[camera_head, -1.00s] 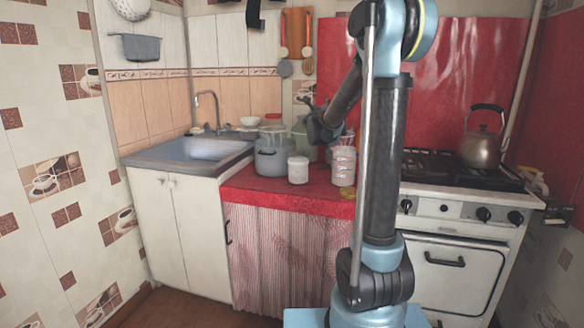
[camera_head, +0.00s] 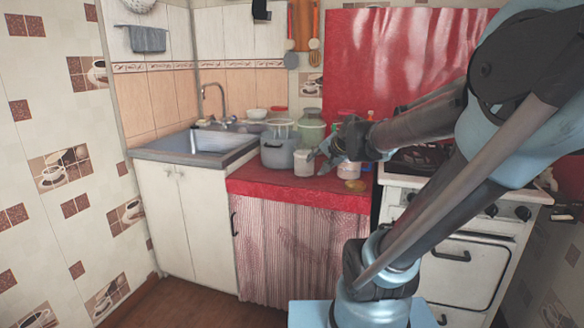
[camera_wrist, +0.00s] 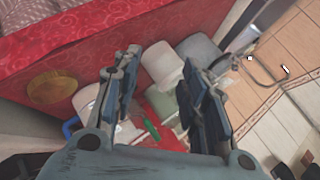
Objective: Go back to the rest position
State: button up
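My gripper (camera_head: 328,156) is over the red counter (camera_head: 300,196) in the head view, at the height of the jars. In the wrist view my gripper (camera_wrist: 160,58) has its two blue-grey fingers spread apart, with nothing held between them. Beyond them are a white jar (camera_wrist: 162,66), a grey pot (camera_wrist: 200,48) and a greenish jar (camera_wrist: 166,100). My arm leans over to the upper right in the head view and hides much of the stove. I cannot tell whether a finger touches any jar.
The grey pot (camera_head: 279,150), white jar (camera_head: 304,163), green jar (camera_head: 311,128) and a brownish-yellow item (camera_head: 355,185) stand close around my gripper. The sink (camera_head: 195,147) is left; the stove (camera_head: 458,222) is right.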

jog(key=s+d+f+n+g+h, duration=0.2)
jog(key=s+f, duration=0.5)
jog(key=s, duration=0.4)
jog(key=s+d+f+n+g+h, duration=0.2)
jog(key=s+d+f+n+g, duration=0.3)
jog(key=s, duration=0.7)
notch_tip(320, 180, down, 3)
jog(key=shift+s+d+f, duration=0.1)
jog(key=shift+s+d, duration=0.15)
jog(key=shift+d, duration=1)
jog(key=shift+w+f, duration=0.15)
jog(key=shift+w, duration=0.35)
